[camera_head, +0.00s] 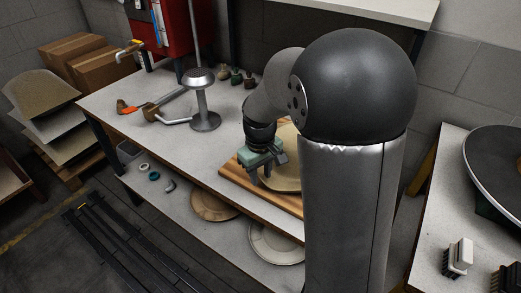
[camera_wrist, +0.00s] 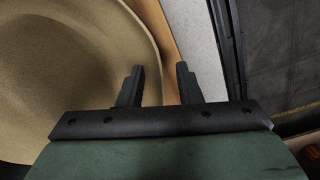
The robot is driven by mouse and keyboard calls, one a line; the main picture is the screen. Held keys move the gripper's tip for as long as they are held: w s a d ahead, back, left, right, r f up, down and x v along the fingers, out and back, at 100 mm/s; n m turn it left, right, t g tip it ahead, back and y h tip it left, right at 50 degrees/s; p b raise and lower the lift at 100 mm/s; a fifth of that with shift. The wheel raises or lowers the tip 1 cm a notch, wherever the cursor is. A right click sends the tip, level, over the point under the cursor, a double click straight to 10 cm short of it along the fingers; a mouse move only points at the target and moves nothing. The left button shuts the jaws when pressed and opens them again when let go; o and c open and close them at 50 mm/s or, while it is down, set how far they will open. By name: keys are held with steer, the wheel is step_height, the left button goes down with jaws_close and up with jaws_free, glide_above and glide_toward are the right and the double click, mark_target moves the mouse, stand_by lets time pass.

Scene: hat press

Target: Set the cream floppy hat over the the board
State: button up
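The cream floppy hat (camera_head: 283,178) lies on the wooden board (camera_head: 236,178) at the front edge of the workbench, partly hidden behind my arm. Its wide brim (camera_wrist: 70,60) fills the left of the wrist view, with a strip of the board (camera_wrist: 171,45) beyond its edge. My gripper (camera_head: 262,178) is over the hat's left side with its fingers pointing down. In the wrist view the gripper's fingers (camera_wrist: 161,78) are apart, with the brim's edge in the gap between them. I cannot tell whether they touch the brim.
A metal stand (camera_head: 204,95) with a round top and some hand tools (camera_head: 153,112) are on the bench to the left. More hats (camera_head: 213,205) lie on the lower shelf. Another table (camera_head: 440,225) with a brush (camera_head: 459,256) is at the right. The bench's front left is clear.

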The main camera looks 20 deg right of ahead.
step_height(320, 180, up, 16)
steer(key=p, duration=0.1)
steer(key=shift+r, duration=0.15)
steer(key=shift+a, duration=0.1)
stand_by(0.5)
steer(key=s+a+f+m+p, duration=0.1)
steer(key=s+f+p, duration=0.1)
steer(key=s, duration=0.7)
steer(key=s+a+f+m+p, duration=0.1)
steer(key=s+f, duration=0.3)
steer(key=s, duration=0.6)
steer(key=shift+s+f+m+p, duration=0.35)
steer(key=shift+m+p, duration=0.25)
steer(key=shift+m, duration=0.2)
steer(key=shift+a, duration=0.1)
